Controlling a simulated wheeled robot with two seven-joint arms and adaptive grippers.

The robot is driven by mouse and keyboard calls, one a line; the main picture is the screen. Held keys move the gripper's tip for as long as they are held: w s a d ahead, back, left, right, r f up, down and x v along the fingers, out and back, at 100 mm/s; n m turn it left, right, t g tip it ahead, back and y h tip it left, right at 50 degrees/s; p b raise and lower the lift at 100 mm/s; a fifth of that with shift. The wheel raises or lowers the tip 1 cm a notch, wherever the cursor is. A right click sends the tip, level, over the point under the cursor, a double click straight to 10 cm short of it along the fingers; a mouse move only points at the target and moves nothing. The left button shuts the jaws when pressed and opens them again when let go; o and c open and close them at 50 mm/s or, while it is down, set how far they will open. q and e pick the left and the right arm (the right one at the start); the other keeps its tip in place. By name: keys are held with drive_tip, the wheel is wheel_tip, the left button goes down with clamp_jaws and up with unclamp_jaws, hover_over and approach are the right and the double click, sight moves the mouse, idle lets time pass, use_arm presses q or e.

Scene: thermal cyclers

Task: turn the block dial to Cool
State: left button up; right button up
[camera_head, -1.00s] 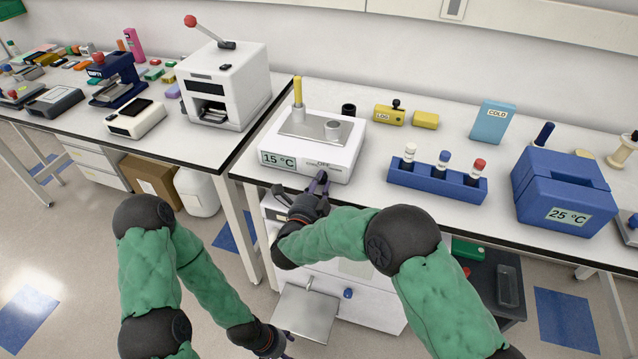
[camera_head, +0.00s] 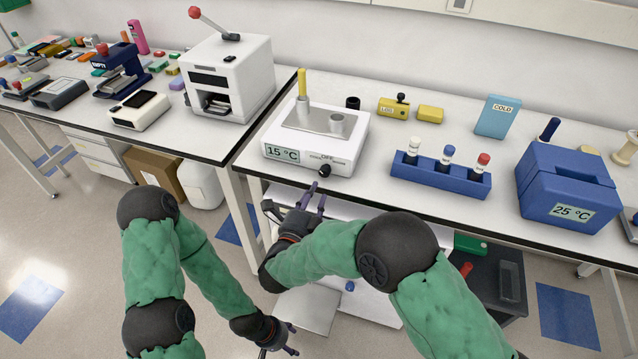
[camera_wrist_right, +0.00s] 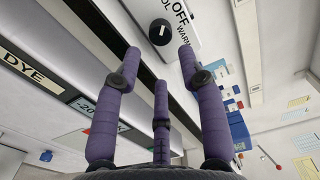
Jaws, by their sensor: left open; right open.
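The block unit (camera_head: 350,125) is a white box on the right bench, with a 15 °C display on its front. Its dial (camera_head: 324,170) is a small black knob at the lower front, under the OFF label. In the right wrist view the dial (camera_wrist_right: 160,32) shows a short white mark, with OFF, WARM and a partly cut-off "OL" label around it. My left gripper (camera_head: 290,340) is open, low in front of the bench.
A blue rack (camera_head: 440,178) with three capped tubes stands right of the unit. A blue 25 °C box (camera_head: 565,190) is farther right. A white machine with a red-knobbed lever (camera_head: 225,80) stands on the left bench. The bench's dark front edge lies beneath the dial.

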drive_tip(key=shift+v, duration=2.15)
drive_tip(key=s+d+f+n+g+y+p, duration=0.1)
drive_tip(key=d+f+n+g+y, duration=0.35)
drive_tip(key=f, duration=0.65)
drive_tip(key=d+f+n+g+y, duration=0.2)
drive_tip(key=d+f+n+g, duration=0.4)
drive_tip(key=f, duration=0.6)
drive_tip(key=s+d+f+n+g+y, duration=0.1)
drive_tip(key=s+f+n+g, duration=0.2)
drive_tip(key=s, duration=0.8)
drive_tip(key=s+d+f+n+g+y, duration=0.2)
drive_tip(key=s+f+n, duration=0.3)
drive_tip(key=s, duration=0.5)
drive_tip(key=shift+s+f+g+p, duration=0.35)
drive_tip(key=shift+f+g+p, duration=0.1)
drive_tip(key=shift+f+g, duration=0.15)
